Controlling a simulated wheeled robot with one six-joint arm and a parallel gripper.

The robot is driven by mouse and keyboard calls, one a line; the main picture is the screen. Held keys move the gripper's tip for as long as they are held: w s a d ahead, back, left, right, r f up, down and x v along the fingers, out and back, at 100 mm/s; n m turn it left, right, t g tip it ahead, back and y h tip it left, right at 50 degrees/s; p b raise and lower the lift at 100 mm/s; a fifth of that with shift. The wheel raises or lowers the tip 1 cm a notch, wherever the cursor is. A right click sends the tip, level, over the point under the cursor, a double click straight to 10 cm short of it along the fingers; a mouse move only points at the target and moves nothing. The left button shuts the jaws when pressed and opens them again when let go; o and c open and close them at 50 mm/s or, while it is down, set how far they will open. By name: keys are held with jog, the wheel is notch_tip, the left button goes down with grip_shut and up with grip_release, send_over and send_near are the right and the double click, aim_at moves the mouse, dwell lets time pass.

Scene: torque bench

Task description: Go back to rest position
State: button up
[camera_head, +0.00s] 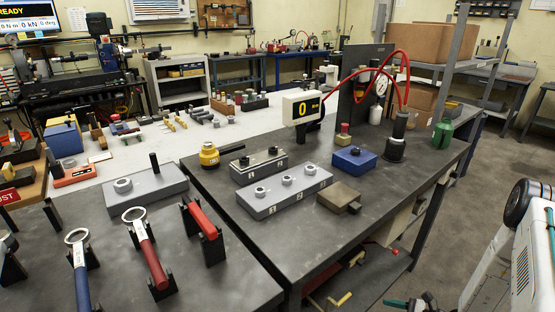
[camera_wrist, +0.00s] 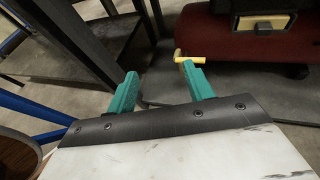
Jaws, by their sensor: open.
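My gripper (camera_wrist: 162,84) shows in the wrist view with its two teal fingers spread apart and nothing between them. In the head view, teal and dark parts of my gripper (camera_head: 411,303) show at the bottom edge, right of the dark workbench (camera_head: 285,232) and low beside its lower shelf. The rest of it is cut off by the frame. A small yellow bar (camera_wrist: 190,60) appears at the tip of the right finger in the wrist view; I cannot tell whether they touch.
Grey blocks with fittings (camera_head: 284,192), a yellow-topped round tool (camera_head: 209,155) and a digital readout (camera_head: 302,107) stand on the bench. Torque wrenches (camera_head: 148,255) rest in stands at the front left. A dark red body (camera_wrist: 220,35) fills the wrist view's upper right.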

jog(key=s+a+r+n+g+h, duration=0.1)
jog(key=s+a+r+n+g, duration=0.25)
jog(key=r, duration=0.65)
jog(key=s+a+r+n+g, duration=0.15)
jog(key=r+n+g, duration=0.35)
jog(key=r, duration=0.5)
jog(key=s+a+r+n+g+h, duration=0.1)
jog(key=s+r+n+g, duration=0.15)
jog(key=r+n, duration=0.6)
jog(key=s+a+r+n+t+h, duration=0.2)
jog(key=s+r+n+h, duration=0.2)
jog(key=s+r, duration=0.4)
jog(key=s+a+r+n+t+h, duration=0.2)
jog(key=s+r+h, duration=0.3)
jog(key=r, duration=1.2)
jog(key=s+n+t, duration=0.1)
jog(key=s, duration=0.3)
jog(key=shift+n+h, duration=0.4)
